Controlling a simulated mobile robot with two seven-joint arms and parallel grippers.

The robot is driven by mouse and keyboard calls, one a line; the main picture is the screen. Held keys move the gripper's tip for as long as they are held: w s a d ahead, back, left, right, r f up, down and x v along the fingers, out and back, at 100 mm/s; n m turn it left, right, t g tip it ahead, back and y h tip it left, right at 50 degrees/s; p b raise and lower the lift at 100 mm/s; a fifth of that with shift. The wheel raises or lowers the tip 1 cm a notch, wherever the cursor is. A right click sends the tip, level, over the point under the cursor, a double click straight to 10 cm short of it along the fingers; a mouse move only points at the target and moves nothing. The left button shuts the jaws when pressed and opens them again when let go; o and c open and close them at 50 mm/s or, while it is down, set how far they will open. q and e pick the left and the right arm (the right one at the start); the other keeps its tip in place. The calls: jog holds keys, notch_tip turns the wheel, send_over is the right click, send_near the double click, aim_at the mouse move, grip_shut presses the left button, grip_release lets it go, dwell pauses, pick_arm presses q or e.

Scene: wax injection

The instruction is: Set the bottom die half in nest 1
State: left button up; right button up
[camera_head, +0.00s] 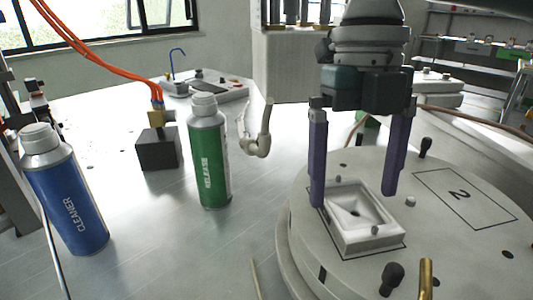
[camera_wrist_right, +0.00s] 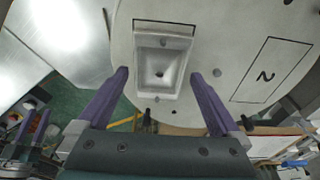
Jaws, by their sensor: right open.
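The bottom die half (camera_head: 372,241) is a pale rectangular block with a hollow in its top. It lies flat on the round grey turntable (camera_head: 460,262), within a black outline whose number is hidden. A strip of the outline shows along one edge of the block in the wrist view. My right gripper (camera_head: 353,199) points down with its purple fingers spread, one on each side of the die half. My left gripper is not in view.
The empty outline marked 2 (camera_head: 485,212) is to the right on the turntable. Dark knobs (camera_head: 391,277) and a brass pin (camera_head: 426,278) stand on it. A green release can (camera_head: 208,155) and a blue cleaner can (camera_head: 66,195) stand left. The bench between is mostly clear.

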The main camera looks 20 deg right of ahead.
aim_at(344, 196)
notch_tip(344, 196, up, 11)
jog(key=w, duration=0.1)
jog(key=shift+w+d+f+p, duration=0.15)
jog(key=shift+w+f+p, duration=0.05)
jog(key=shift+w+p, duration=0.15)
